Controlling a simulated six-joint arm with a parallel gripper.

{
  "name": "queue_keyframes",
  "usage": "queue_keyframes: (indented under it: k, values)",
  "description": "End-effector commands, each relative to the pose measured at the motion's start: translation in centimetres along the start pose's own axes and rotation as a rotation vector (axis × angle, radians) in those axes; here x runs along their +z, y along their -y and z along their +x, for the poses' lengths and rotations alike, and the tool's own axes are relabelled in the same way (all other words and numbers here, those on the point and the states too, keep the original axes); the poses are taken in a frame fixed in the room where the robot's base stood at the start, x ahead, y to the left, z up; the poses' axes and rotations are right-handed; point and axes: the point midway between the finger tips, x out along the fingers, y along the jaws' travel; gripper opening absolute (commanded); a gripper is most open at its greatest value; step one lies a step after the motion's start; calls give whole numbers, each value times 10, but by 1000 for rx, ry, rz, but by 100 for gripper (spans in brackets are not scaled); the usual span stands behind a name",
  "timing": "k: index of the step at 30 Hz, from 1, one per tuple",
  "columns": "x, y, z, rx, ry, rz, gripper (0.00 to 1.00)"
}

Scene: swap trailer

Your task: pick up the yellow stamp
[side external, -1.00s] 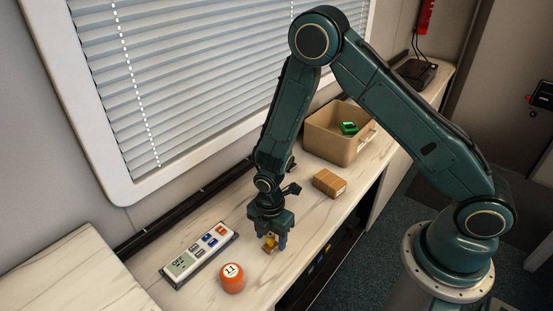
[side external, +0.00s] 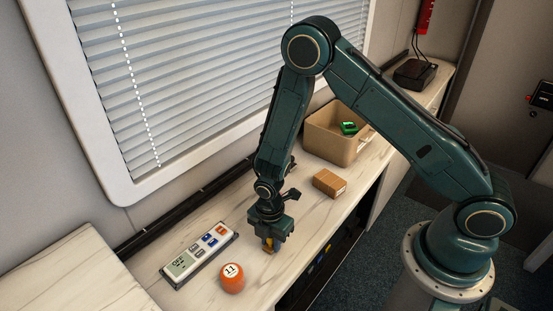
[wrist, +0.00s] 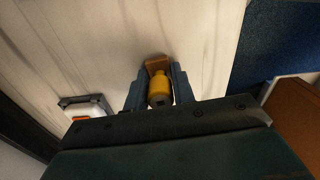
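The yellow stamp (side external: 268,247) stands on the counter near its front edge, mostly hidden by my fingers in the side view. In the wrist view its yellow handle (wrist: 159,88) and brown base (wrist: 157,63) show between the two fingers. My gripper (side external: 269,242) points down over the stamp. In the wrist view my gripper (wrist: 159,92) has one finger close against each side of the handle and looks shut on it. The stamp's base looks to be resting on the counter.
An orange ball marked 11 (side external: 232,278) and a white keypad device (side external: 199,254) lie to the left. A small brown box (side external: 329,183) and a tan bin (side external: 336,148) holding a green item stand farther back. The counter's front edge (side external: 315,255) is close by.

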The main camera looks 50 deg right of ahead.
Motion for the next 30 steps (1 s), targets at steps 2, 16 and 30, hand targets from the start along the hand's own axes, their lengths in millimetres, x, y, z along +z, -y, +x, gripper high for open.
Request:
queue_keyframes:
  k: [2, 16, 30]
  values:
    - [0, 0, 0, 0, 0, 0, 3]
    - [0, 0, -4, 0, 0, 0, 3]
    - [0, -1, -51, 4, -1, 0, 2]
